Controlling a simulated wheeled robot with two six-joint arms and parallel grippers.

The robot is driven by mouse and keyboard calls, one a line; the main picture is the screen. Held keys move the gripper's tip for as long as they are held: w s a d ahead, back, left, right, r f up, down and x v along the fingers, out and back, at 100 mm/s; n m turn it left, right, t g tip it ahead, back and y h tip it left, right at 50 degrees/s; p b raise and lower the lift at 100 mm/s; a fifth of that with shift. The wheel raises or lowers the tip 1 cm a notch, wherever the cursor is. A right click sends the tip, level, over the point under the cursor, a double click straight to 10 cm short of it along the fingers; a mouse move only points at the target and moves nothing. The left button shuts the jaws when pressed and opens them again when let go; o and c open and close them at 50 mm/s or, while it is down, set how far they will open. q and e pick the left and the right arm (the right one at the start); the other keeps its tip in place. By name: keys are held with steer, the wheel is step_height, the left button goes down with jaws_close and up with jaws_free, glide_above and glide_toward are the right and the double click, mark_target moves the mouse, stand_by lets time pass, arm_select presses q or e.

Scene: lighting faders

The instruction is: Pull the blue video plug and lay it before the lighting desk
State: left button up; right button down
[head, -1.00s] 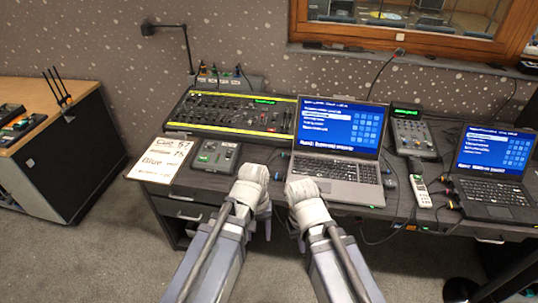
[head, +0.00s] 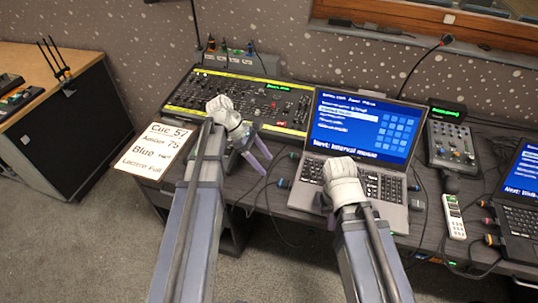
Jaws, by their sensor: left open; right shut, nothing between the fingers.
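The lighting desk (head: 190,97), a long black console with yellow edges and a green display, stands at the back left of the table. Small blue-ended plugs show at the left side of the middle laptop, one lower (head: 283,183) and one higher (head: 294,156); I cannot tell which is the video plug. My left gripper (head: 267,166) is open and empty, its fingers just left of these plugs and in front of the desk. My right gripper (head: 331,221) is shut and empty over the laptop's front left; its wrist hides most of its fingers.
The middle laptop (head: 360,125) stands open with cables at both sides. A small mixer (head: 451,143), a white remote (head: 454,216) and a second laptop (head: 520,208) are to the right. A printed card (head: 157,146) lies at the left table edge. My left arm hides the small box.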

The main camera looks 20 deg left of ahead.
mark_target(280, 180)
arm_select(q)
steer(key=shift+s, duration=0.15)
steer(key=b+x, duration=0.7)
steer(key=x, duration=0.1)
steer(key=shift+f, duration=0.1)
steer(key=shift+d+f, duration=0.25)
steer(key=shift+f, duration=0.05)
jaws_close()
stand_by(0.4)
steer(key=shift+a, duration=0.35)
stand_by(0.3)
steer(key=shift+a, duration=2.05)
